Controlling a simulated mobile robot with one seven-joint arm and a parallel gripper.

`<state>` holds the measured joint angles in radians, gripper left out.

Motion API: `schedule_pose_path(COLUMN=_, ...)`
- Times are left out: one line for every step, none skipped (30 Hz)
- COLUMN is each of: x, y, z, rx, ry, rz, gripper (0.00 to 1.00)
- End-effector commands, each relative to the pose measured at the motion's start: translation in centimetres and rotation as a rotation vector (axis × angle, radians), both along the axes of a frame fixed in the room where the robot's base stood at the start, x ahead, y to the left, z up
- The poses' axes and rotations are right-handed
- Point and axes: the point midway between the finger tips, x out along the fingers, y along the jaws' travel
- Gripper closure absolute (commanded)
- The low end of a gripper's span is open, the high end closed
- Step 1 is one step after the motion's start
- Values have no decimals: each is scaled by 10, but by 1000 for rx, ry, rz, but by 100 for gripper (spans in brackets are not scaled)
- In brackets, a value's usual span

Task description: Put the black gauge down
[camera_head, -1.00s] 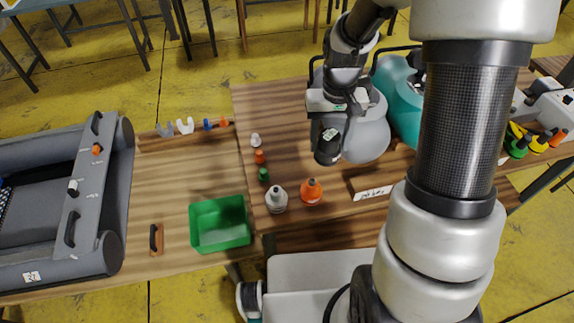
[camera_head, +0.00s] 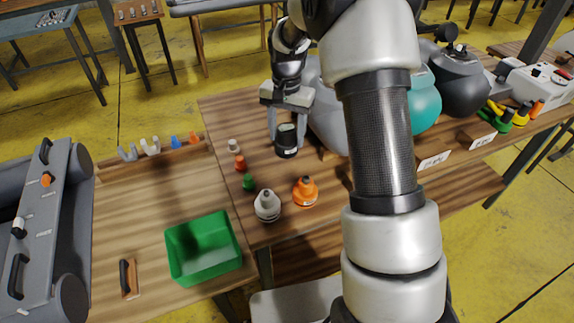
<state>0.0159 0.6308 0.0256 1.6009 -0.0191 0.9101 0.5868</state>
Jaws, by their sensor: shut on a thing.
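The black gauge (camera_head: 286,143) is a short dark cylinder with a pale face on top. My gripper (camera_head: 287,130) is shut on it, with one finger on each side. The gauge is upright over the wooden table (camera_head: 225,110), to the right of the small caps. I cannot tell whether its bottom touches the table top. My arm hides part of the table to the right.
Small white, orange and green caps (camera_head: 249,182) stand in a row left of the gauge. A grey-white pump piece (camera_head: 267,205) and an orange one (camera_head: 305,192) stand in front. Grey and teal pumps (camera_head: 425,105) stand right.

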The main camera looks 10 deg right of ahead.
Motion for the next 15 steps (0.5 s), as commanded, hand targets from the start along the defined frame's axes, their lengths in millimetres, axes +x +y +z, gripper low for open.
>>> schedule_pose_path(x=-1, y=0, z=-11, rx=0, ry=4, rz=0, gripper=76)
schedule_pose_path(x=-1, y=0, z=-17, rx=0, ry=4, rz=1, gripper=76)
schedule_pose_path(x=-1, y=0, z=-23, rx=-1, ry=3, rz=1, gripper=76)
schedule_pose_path(x=-1, y=0, z=-27, rx=-1, ry=3, rz=1, gripper=76)
schedule_pose_path(x=-1, y=0, z=-30, rx=-1, ry=2, rz=1, gripper=76)
schedule_pose_path(x=0, y=0, z=-34, rx=-1, ry=1, rz=1, gripper=76)
schedule_pose_path(x=0, y=0, z=-35, rx=-1, ry=1, rz=1, gripper=76)
schedule_pose_path(x=0, y=-1, z=-37, rx=-1, ry=1, rz=1, gripper=76)
schedule_pose_path(x=-1, y=0, z=-40, rx=-1, ry=1, rz=2, gripper=76)
schedule_pose_path(x=-1, y=0, z=-43, rx=0, ry=1, rz=2, gripper=76)
schedule_pose_path(x=-1, y=0, z=-46, rx=-1, ry=3, rz=2, gripper=76)
schedule_pose_path(x=-1, y=-1, z=-51, rx=0, ry=1, rz=2, gripper=76)
schedule_pose_path(x=-1, y=0, z=-56, rx=0, ry=1, rz=1, gripper=76)
schedule_pose_path(x=-1, y=-1, z=-61, rx=-1, ry=3, rz=1, gripper=76)
schedule_pose_path(x=-1, y=-1, z=-67, rx=0, ry=4, rz=1, gripper=76)
